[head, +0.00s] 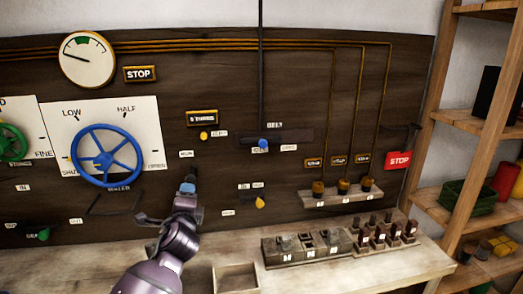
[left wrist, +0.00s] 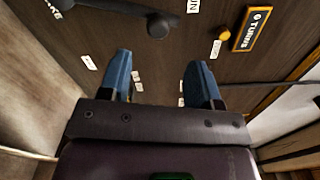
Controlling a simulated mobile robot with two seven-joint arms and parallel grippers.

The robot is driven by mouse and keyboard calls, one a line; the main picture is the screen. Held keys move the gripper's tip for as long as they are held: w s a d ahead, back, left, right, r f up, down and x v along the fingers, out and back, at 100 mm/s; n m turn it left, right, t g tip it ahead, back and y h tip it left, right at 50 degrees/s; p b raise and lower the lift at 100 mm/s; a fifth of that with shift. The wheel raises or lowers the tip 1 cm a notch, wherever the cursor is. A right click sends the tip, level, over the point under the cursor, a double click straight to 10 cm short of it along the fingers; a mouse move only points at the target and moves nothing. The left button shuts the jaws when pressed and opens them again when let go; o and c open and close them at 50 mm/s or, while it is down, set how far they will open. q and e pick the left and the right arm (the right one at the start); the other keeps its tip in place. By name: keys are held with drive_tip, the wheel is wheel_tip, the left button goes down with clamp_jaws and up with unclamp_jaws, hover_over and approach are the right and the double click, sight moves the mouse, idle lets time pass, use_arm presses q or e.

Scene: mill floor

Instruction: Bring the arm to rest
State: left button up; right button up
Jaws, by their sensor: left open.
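My left arm (head: 165,255) rises from the bottom of the head view. Its gripper (head: 189,184) is raised in front of the dark wooden panel (head: 225,75), right of the blue wheel (head: 107,155). In the left wrist view the two blue fingers of the gripper (left wrist: 161,75) stand wide apart with nothing between them. The panel shows beyond them, with a "6 TURNS" plate (left wrist: 259,28) at the upper right. I cannot tell how far the fingertips are from the panel. My right gripper is not in view.
A wooden bench (head: 345,272) runs below the panel. It carries an open box (head: 236,278), a slotted tray (head: 308,247) and several dark labelled pieces (head: 385,234). Shelves (head: 465,120) stand right.

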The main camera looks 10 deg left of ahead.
use_arm(q)
drive_tip(key=s+f+n+g+h, duration=0.2)
drive_tip(key=s+f+n, duration=0.6)
drive_tip(key=s+f, duration=0.6)
drive_tip(key=s+a+f+n+g+h, duration=0.1)
drive_tip(key=s+f+n+g+h, duration=0.1)
drive_tip(key=s+f+n, duration=0.7)
drive_tip(key=s+f+g, duration=0.1)
drive_tip(key=s+f, duration=0.4)
drive_tip(key=s, duration=0.7)
drive_tip(key=shift+s+g+h, duration=0.35)
drive_tip(key=shift+g+h, duration=0.05)
drive_tip(key=shift+a, duration=0.1)
drive_tip(key=c, duration=0.3)
